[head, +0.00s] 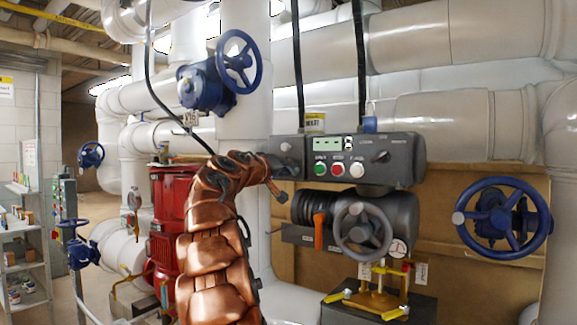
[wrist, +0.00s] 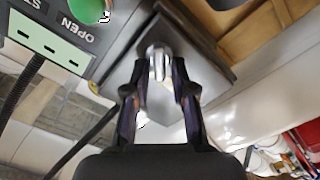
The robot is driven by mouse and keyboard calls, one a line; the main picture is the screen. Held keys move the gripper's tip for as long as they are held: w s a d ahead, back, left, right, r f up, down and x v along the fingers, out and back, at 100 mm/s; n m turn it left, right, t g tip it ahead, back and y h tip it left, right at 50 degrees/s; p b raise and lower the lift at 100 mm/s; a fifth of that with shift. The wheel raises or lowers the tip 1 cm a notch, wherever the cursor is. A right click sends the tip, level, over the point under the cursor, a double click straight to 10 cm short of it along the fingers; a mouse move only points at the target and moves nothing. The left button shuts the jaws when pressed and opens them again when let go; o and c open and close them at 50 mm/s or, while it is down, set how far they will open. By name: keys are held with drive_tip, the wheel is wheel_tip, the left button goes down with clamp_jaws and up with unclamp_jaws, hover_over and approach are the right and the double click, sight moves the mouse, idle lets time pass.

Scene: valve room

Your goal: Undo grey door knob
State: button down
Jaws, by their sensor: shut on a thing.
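A grey metal knob (wrist: 158,62) sits on a dark plate in the wrist view. My gripper (wrist: 157,88) has its two dark fingers closed on either side of this knob. In the head view my gripper (head: 272,168) is at the left end of the grey control box (head: 405,162). My gripper and arm hide much of that end, so I cannot clearly make out the held knob there.
The box carries a green display (head: 333,144), green, red and white buttons, and another knob (head: 381,156). Below are an orange lever (head: 319,230) and a grey handwheel (head: 362,231). Blue handwheels (head: 502,218) stand right and above. A red machine (head: 172,215) is left of my arm.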

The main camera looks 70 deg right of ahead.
drive_tip(key=shift+d+f+n+p, duration=0.15)
drive_tip(key=shift+n+p, duration=0.5)
drive_tip(key=shift+n, duration=0.8)
drive_tip(key=shift+a+f+n+p, duration=0.1)
drive_tip(key=shift+f+n+p, duration=0.2)
drive_tip(key=shift+n+p, duration=0.75)
drive_tip(key=shift+d+f+n+p, duration=0.1)
drive_tip(key=shift+f+n+p, duration=0.15)
drive_tip(key=shift+n, duration=1.55)
drive_tip(key=c, duration=1.2)
unclamp_jaws()
drive_tip(key=shift+w+r, duration=0.1)
